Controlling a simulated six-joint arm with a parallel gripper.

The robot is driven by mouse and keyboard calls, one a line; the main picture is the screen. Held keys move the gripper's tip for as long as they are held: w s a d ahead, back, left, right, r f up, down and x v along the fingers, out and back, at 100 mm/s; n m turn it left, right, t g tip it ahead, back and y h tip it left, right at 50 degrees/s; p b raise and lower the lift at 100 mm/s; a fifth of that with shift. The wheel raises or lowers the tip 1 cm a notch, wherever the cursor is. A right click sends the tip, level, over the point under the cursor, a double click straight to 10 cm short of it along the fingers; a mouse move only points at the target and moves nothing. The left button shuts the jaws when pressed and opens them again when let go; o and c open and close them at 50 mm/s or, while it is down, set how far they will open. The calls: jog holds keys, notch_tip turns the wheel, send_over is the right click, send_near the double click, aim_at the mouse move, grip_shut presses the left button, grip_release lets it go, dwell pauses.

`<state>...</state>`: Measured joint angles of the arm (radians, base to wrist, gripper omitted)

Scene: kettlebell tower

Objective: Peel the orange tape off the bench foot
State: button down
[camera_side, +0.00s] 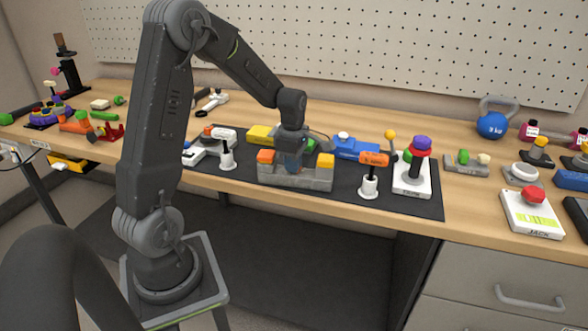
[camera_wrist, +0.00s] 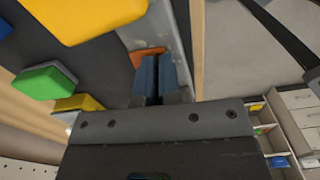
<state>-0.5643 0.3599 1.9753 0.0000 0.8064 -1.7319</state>
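No strip of orange tape and no bench foot can be made out for certain in either view. A grey block (camera_side: 300,181) lies near the front of the bench, with an orange piece (camera_side: 265,156) at its left end and a yellow piece (camera_side: 326,161) at its right. My gripper (camera_side: 291,166) points down at the middle of the grey block; contact cannot be told. In the wrist view its two blue fingers (camera_wrist: 157,75) are close together with only a thin dark gap and nothing visible between them. An orange patch (camera_wrist: 147,54) shows just past the fingertips, partly hidden.
A dark mat (camera_side: 345,196) on the wooden bench (camera_side: 478,205) carries small white stands with orange tools (camera_side: 373,159). A blue block (camera_side: 357,147) and a white stand with red and purple parts (camera_side: 419,158) are at right. A blue kettlebell (camera_side: 492,124) stands behind.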

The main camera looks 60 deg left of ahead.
jog(key=shift+s+d+r, duration=0.15)
jog(key=shift+s+r, duration=0.05)
jog(key=shift+r, duration=0.7)
jog(key=shift+s+d+r, duration=0.15)
jog(key=shift+r, duration=0.75)
dwell(0.7)
jog(key=shift+r, duration=0.1)
jog(key=shift+r, duration=2.4)
